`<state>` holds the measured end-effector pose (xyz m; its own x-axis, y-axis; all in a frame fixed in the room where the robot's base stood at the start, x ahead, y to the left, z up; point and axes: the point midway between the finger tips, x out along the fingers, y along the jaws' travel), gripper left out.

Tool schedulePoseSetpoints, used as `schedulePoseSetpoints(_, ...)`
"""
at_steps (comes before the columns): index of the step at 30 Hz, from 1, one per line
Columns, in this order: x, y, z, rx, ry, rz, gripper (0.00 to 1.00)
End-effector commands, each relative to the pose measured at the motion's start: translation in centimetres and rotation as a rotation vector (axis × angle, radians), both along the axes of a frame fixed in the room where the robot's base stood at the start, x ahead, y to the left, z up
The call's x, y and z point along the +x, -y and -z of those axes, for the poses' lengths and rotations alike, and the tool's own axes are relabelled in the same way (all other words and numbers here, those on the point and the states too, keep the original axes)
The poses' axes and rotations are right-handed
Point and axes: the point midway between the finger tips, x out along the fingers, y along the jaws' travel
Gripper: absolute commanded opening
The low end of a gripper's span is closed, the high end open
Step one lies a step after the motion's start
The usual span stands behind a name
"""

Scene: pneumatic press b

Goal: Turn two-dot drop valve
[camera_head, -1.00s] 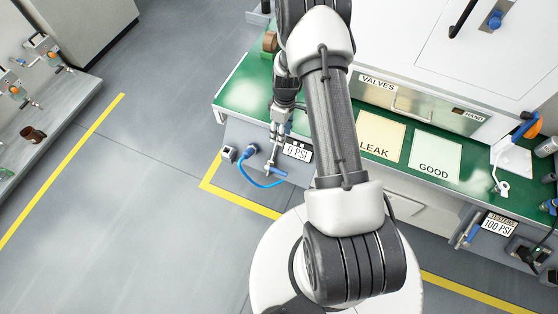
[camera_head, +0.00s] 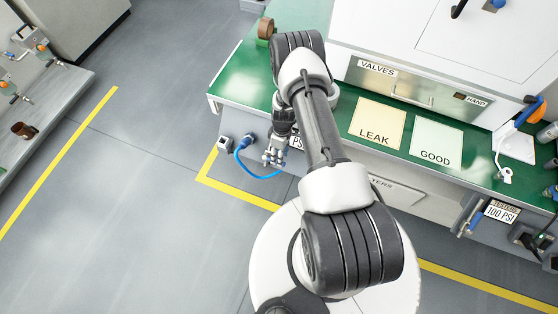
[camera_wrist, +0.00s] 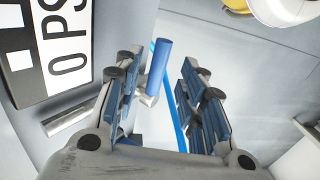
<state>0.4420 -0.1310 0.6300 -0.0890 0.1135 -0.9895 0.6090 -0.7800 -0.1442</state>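My gripper (camera_head: 272,158) is at the front face of the green bench, beside the gauge sign (camera_head: 297,142), which is partly hidden by my arm. In the wrist view my gripper (camera_wrist: 165,85) is open, with its blue-padded fingers apart. A valve with a blue cylindrical handle (camera_wrist: 160,62) and a metal stem shows between the fingers, closer to the left finger. I cannot tell if they touch. The sign reading 0 PSI (camera_wrist: 62,45), with square markings, is at the upper left of the wrist view. In the head view the valve is hidden by the gripper.
A blue hose (camera_head: 250,170) loops below the gripper from a fitting on the bench front. LEAK (camera_head: 376,122) and GOOD (camera_head: 437,142) sheets lie on the green bench top (camera_head: 232,98). A 100 PSI sign (camera_head: 501,212) is at right. Floor to the left is open.

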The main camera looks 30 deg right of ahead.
Motion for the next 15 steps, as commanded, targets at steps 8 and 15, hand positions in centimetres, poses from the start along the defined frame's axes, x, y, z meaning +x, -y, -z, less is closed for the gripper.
schedulePoseSetpoints(8, -0.2, -0.4, 3.1, 0.0, 0.001, 0.0, 0.37)
schedulePoseSetpoints(15, -0.3, -0.4, 3.3, 0.0, 0.001, 0.0, 0.37)
